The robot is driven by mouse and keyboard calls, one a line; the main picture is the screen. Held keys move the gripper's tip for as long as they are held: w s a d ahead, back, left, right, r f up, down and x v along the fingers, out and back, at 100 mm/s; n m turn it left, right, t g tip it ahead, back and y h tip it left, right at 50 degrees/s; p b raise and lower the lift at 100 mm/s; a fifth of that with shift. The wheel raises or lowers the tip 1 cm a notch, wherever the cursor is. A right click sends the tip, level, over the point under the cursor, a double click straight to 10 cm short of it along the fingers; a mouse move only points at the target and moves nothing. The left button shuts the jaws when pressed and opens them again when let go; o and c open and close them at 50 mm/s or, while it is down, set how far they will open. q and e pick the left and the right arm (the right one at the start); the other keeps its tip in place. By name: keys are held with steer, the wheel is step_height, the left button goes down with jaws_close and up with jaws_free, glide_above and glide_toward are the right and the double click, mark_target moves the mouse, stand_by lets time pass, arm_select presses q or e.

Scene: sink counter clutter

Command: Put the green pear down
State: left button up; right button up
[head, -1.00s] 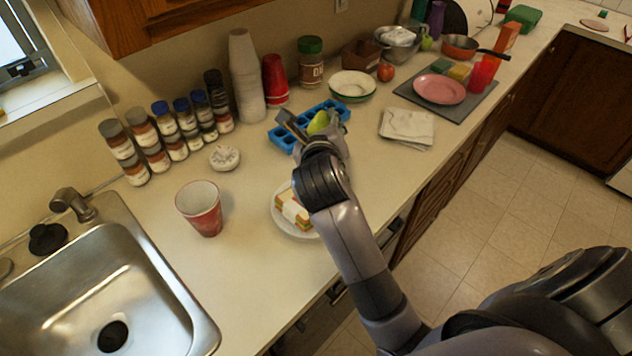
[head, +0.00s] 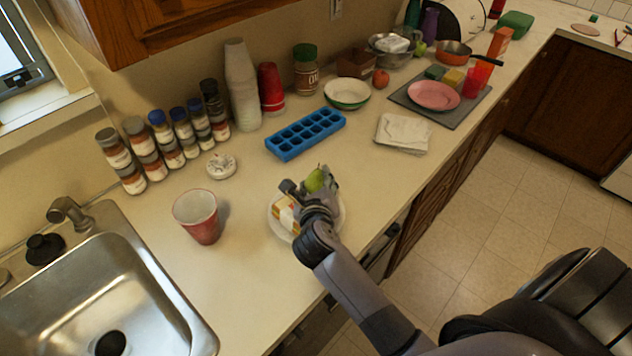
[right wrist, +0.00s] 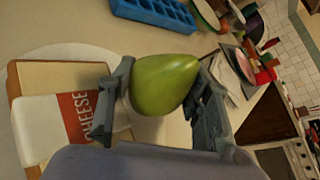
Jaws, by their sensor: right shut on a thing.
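The green pear (head: 315,180) is held between the fingers of my right gripper (head: 311,188), over the plate area near the counter's front edge. In the right wrist view the pear (right wrist: 163,84) sits between the two grey fingers of the gripper (right wrist: 160,100). A packaged cheese sandwich (head: 285,212) lies on a white plate (head: 277,229) just left of the gripper. The gripper hides part of the plate. I cannot tell whether the pear touches anything below. My left gripper is not in view.
A blue ice tray (head: 305,134) lies behind the gripper. A red cup (head: 199,217) stands to the left, near the metal sink (head: 120,290). Paper napkins (head: 403,133) lie to the right. Bare counter shows between the plate, ice tray and napkins.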

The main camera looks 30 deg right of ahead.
steer(key=shift+s+f+b, duration=0.1)
steer(key=shift+f+b, duration=0.2)
steer(key=shift+f, duration=0.3)
steer(key=o, duration=0.8)
steer(key=shift+f, duration=0.1)
steer(key=shift+o, duration=0.9)
steer(key=shift+f, duration=0.15)
steer(key=shift+r, duration=0.25)
steer(key=r+b+v, duration=0.1)
steer(key=b+v, duration=0.1)
steer(key=v, duration=1)
steer(key=shift+r, duration=0.15)
